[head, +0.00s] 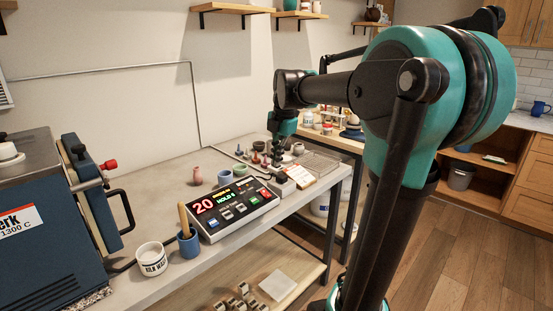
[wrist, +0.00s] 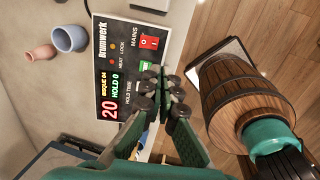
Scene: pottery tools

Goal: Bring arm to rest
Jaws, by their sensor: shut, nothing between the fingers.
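My arm reaches from the right over the workbench in the head view. My gripper (head: 277,158) hangs down, small and dark, at its far end. In the wrist view the fingertips of my gripper (wrist: 166,88) are together, with nothing held between them. They show in front of the right edge of the kiln control box (wrist: 118,75). The box also shows in the head view (head: 236,222), with a red 20 and green text lit on its display. The gap between fingers and box is hard to judge.
The blue kiln (head: 45,235) stands at the left. A white labelled pot (head: 153,259) and a blue cup (head: 188,244) with a wooden handle in it stand near the bench front. A pink vase (head: 197,176) and small pots stand behind the box. Wooden floor (head: 450,250) is open at right.

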